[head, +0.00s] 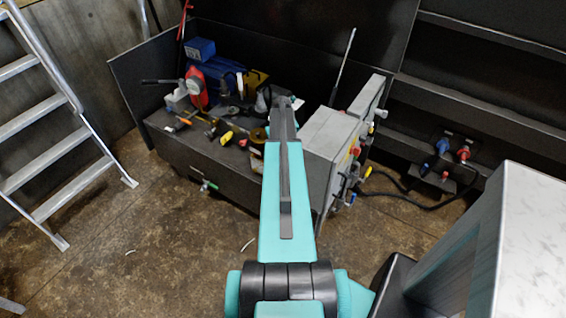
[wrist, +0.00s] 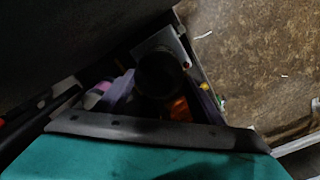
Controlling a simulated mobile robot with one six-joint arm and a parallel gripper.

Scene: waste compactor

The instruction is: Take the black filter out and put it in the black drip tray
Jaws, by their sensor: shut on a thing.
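A dark round, cylinder-like thing (wrist: 158,76), which looks like the black filter, shows in the middle of the wrist view. The picture is too dark to show its edges or the contact with the fingers clearly. My gripper (head: 288,103) is at the far end of my teal arm in the head view, over the bench and left of the grey box. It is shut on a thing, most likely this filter. Its fingertips are mostly hidden by the arm. I cannot make out the black drip tray in either view.
The dark bench (head: 200,160) holds a blue machine (head: 228,82), a red part (head: 197,88) and several loose tools. A grey electrical box (head: 330,140) stands close right of my arm. A ladder (head: 45,130) stands at left. The brown floor (head: 150,240) in front is mostly clear.

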